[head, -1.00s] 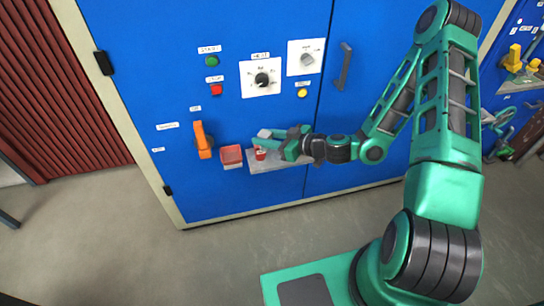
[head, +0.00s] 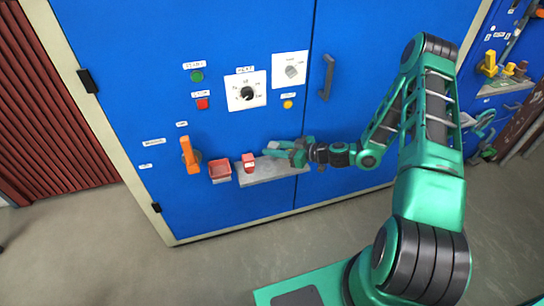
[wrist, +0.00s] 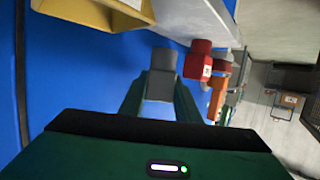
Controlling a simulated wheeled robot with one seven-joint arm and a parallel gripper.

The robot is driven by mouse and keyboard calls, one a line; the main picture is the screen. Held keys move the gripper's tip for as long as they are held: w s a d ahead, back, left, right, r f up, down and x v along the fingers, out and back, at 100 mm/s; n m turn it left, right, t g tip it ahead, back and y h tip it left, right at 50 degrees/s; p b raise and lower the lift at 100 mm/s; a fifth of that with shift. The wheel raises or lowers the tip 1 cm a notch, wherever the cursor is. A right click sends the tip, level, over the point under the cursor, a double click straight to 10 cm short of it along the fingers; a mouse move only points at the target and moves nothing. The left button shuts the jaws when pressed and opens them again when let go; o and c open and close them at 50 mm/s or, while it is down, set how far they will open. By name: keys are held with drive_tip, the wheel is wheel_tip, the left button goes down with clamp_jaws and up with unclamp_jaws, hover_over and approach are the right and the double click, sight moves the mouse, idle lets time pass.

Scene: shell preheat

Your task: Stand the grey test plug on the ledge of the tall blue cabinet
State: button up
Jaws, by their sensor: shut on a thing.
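The grey plug (wrist: 163,62) is between the fingertips of my gripper (wrist: 163,82) in the wrist view, and the fingers are shut on it. In the head view my gripper (head: 272,152) is at the pale grey ledge (head: 262,176) of the tall blue cabinet (head: 130,60), right of a red block (head: 248,164). The plug does not show clearly there. I cannot tell whether it touches the ledge. The red block also shows in the wrist view (wrist: 200,58), just right of the plug, with the ledge (wrist: 195,18) above it.
A red bin (head: 220,170) and an orange handle (head: 190,155) are left of the ledge. A yellow object (wrist: 85,12) is close by in the wrist view. Dials, buttons and a door handle (head: 327,76) are above. The floor in front is clear.

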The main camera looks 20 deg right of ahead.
wheel_tip(320, 180, down, 4)
drive_tip(key=shift+r, duration=0.2)
drive_tip(key=o, duration=1.1)
drive_tip(key=shift+f, duration=0.1)
drive_tip(key=shift+o, duration=0.2)
drive_tip(key=v, duration=1.2)
drive_tip(key=shift+s+r, duration=0.1)
drive_tip(key=shift+r, duration=0.2)
